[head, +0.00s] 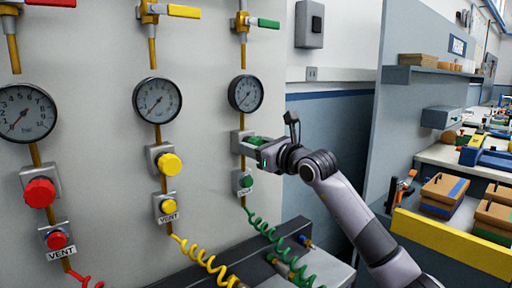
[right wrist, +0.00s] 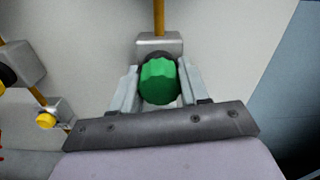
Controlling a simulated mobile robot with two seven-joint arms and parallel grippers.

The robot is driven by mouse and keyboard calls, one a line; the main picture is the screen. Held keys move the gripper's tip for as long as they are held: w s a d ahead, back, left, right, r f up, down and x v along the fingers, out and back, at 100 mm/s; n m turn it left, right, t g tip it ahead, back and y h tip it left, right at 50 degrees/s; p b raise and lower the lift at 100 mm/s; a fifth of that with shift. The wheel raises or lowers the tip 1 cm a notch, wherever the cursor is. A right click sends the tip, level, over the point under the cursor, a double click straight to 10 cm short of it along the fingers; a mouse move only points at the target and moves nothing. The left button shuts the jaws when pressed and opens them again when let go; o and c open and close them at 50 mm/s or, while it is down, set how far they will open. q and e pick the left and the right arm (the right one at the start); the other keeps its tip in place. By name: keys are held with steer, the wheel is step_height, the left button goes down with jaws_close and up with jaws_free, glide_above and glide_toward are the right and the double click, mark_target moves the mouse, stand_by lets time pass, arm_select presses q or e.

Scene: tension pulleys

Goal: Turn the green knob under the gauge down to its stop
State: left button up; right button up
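The green knob (right wrist: 158,82) sits on a grey block under the right-hand gauge (head: 246,93). In the head view it is partly hidden by my right gripper (head: 254,146). In the right wrist view my right gripper (right wrist: 159,88) has one finger on each side of the knob, and both fingers appear to touch it, so it looks shut on the knob. The gauge's needle is too small to read exactly. My left gripper is not in view.
A smaller green vent knob (head: 245,181) is just below, with a green coiled hose (head: 265,229) under it. A yellow knob (head: 169,164) and a red knob (head: 40,192) stand on pipes to the left. A workbench with wooden boxes (head: 444,189) is at right.

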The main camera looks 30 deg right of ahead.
steer(key=shift+f+n+b, duration=0.3)
steer(key=shift+b, duration=0.2)
steer(key=shift+n+b, duration=0.55)
steer(key=shift+n, duration=0.05)
steer(key=shift+r, duration=0.1)
steer(key=o, duration=1.1)
steer(key=shift+c, duration=0.2)
steer(key=shift+r, duration=0.1)
